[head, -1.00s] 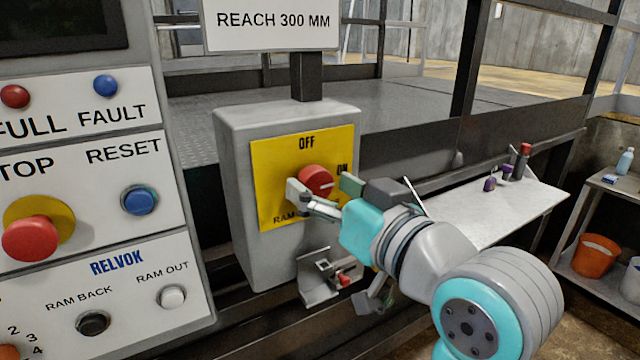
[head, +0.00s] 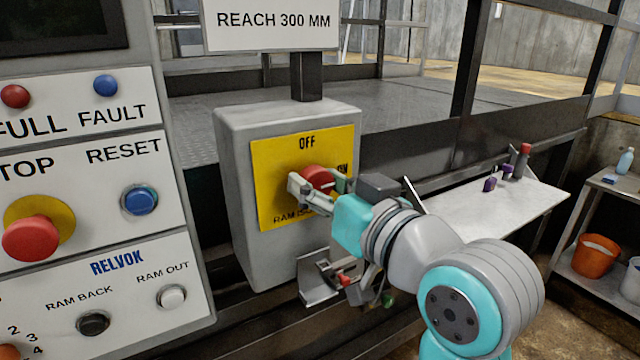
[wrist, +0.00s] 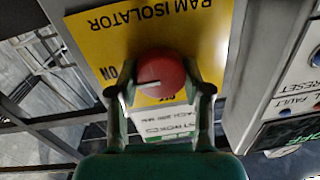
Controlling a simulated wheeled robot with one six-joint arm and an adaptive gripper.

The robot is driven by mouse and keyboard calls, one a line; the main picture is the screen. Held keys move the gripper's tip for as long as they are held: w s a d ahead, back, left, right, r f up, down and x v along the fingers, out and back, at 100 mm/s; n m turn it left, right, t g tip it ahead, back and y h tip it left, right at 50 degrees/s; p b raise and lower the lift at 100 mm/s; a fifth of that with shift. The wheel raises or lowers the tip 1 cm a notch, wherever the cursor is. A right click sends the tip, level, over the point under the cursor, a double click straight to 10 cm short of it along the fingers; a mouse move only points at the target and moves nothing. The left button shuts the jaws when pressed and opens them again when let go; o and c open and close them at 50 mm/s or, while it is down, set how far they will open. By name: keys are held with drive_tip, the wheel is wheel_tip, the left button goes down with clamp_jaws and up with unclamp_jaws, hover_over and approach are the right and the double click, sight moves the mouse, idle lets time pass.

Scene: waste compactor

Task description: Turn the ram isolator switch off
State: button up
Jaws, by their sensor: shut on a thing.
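The ram isolator switch is a red round knob (head: 316,175) on a yellow plate (head: 270,190) on the front of a grey box (head: 235,200). OFF is printed above the knob and ON to its right. My gripper (head: 318,184) is at the knob, with a finger on either side of it. In the wrist view, which shows the plate upside down, the red knob (wrist: 160,76) sits between my fingertips (wrist: 160,90), and they are shut on it. The white line on the knob points towards the ON label. My fingers partly cover the lower plate in the head view.
A control panel with a red stop button (head: 30,238) and blue reset button (head: 139,200) stands close on the left. A white shelf (head: 480,208) with small items and an orange bucket (head: 595,256) are right.

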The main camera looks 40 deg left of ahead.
drive_tip(key=n, duration=0.4)
drive_tip(key=shift+n, duration=0.4)
drive_tip(key=n, duration=0.4)
drive_tip(key=shift+s+h, duration=0.1)
drive_tip(key=shift+h, duration=0.2)
drive_tip(key=n, duration=0.4)
drive_tip(key=shift+a+n, duration=0.1)
drive_tip(key=shift+n, duration=0.2)
drive_tip(key=shift+s+f+n+t, duration=0.1)
drive_tip(key=shift+n+t, duration=0.2)
drive_tip(key=shift+n, duration=1.5)
drive_tip(key=o, duration=1.2)
drive_tip(key=shift+c, duration=0.2)
drive_tip(key=shift+h, duration=0.3)
